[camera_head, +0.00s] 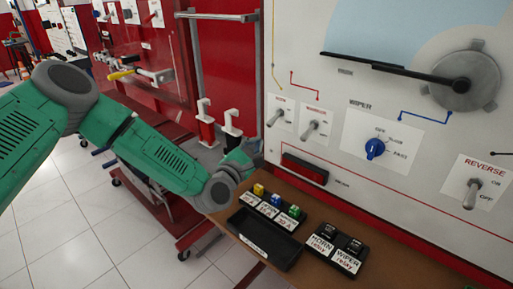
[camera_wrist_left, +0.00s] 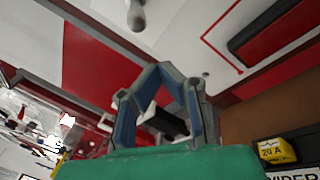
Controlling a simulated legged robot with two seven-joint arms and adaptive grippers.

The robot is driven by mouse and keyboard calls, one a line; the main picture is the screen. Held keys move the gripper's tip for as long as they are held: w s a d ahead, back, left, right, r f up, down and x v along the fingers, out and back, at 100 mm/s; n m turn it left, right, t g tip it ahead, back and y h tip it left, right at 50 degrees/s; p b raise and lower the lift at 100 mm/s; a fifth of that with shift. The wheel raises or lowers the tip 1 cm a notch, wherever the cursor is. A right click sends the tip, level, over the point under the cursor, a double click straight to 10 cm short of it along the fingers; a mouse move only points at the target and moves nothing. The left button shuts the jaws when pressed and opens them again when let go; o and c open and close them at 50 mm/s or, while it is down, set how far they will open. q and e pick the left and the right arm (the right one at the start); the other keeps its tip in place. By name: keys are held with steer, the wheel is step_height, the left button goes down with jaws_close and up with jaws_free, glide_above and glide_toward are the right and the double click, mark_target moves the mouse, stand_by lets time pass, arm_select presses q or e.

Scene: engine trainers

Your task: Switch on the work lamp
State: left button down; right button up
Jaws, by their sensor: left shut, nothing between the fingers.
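Two toggle switches, a left one (camera_head: 277,117) and a right one (camera_head: 316,130), sit side by side on the upright white panel (camera_head: 300,60); their small labels are hard to read, so I cannot tell which is the work lamp's. My left gripper (camera_head: 240,158) is below and left of them, apart from both, over the table's back left corner. In the left wrist view its fingers (camera_wrist_left: 160,72) meet at the tips, with nothing held. A grey rounded lever end (camera_wrist_left: 136,16) shows just beyond the fingertips. My right gripper is not in view.
A blue wiper knob (camera_head: 375,148) and a reverse toggle (camera_head: 470,193) are further right on the panel. A red lamp bar (camera_head: 305,168) is below the switches. Several coloured fuses, a black tray (camera_head: 264,241) and two relays (camera_head: 338,245) are on the brown table.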

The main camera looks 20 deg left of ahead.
mark_target(273, 120)
arm_select(q)
steer(key=w, duration=0.1)
steer(key=w+a, duration=0.1)
steer(key=w, duration=0.1)
steer(key=w+r, duration=0.1)
steer(key=shift+w+a+r, duration=0.1)
steer(key=shift+w+a, duration=0.1)
steer(key=shift+w, duration=0.05)
steer(key=d, duration=0.1)
steer(key=d+r, duration=0.1)
steer(key=s+d, duration=0.1)
steer(key=shift+d+r+p, duration=0.35)
steer(key=shift+d+p, duration=0.05)
steer(key=shift+s+a+r+m+g+y+p, duration=0.25)
steer(key=shift+r+g+p, duration=0.75)
steer(key=shift+p, duration=1.3)
steer(key=shift+s+a+r+m+g+y+p, duration=0.15)
steer(key=shift+a+r+g+y+p, duration=0.35)
steer(key=shift+g+p, duration=1.35)
steer(key=shift+s+a+r+m+g+y+p, duration=0.2)
steer(key=shift+r+g+p, duration=0.65)
steer(key=shift+p, duration=1.95)
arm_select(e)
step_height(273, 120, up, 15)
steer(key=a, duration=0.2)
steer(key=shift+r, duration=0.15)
